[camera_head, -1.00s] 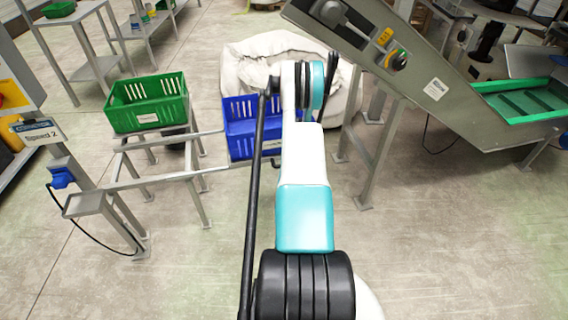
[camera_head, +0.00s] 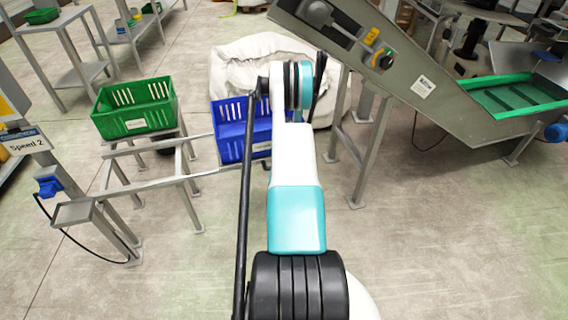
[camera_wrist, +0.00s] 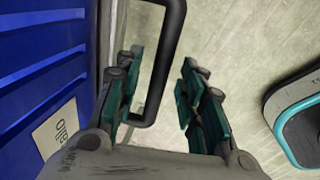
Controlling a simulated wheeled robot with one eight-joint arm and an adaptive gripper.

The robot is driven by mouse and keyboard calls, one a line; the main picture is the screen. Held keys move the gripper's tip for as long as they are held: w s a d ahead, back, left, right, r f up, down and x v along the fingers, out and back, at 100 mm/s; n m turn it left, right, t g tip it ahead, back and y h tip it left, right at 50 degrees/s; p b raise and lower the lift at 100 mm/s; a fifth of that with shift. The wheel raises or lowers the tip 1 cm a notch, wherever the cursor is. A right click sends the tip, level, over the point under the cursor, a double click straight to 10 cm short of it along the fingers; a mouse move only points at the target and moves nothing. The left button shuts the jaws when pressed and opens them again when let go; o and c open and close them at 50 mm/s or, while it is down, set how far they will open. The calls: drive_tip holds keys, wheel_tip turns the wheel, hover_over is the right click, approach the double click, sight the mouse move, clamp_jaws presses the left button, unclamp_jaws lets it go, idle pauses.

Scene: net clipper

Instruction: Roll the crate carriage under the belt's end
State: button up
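The blue crate (camera_head: 230,143) stands at the right end of a low grey rail frame (camera_head: 150,180), left of the sloping conveyor (camera_head: 440,95). A carriage under the crate cannot be made out. In the wrist view the blue crate wall (camera_wrist: 45,60) fills the left side. A dark bent handle bar (camera_wrist: 168,60) reaches down between the fingers of my gripper (camera_wrist: 162,108). The fingers are apart, and the bar lies closer to the left finger, with a clear gap to the right one. In the head view my arm hides the gripper and part of the crate.
A green crate (camera_head: 135,118) sits left of the blue one. A white sack (camera_head: 262,60) is behind. The conveyor's legs (camera_head: 345,150) stand right of my arm. A post with a "Speed 2" sign (camera_head: 28,143) and a cable is at left. The front floor is clear.

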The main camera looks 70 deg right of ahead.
wheel_tip(320, 180, up, 12)
drive_tip(key=s+a, duration=0.1)
drive_tip(key=shift+s+a+f, duration=0.15)
drive_tip(key=shift+a+f, duration=0.1)
drive_tip(key=shift+a, duration=0.15)
idle(0.5)
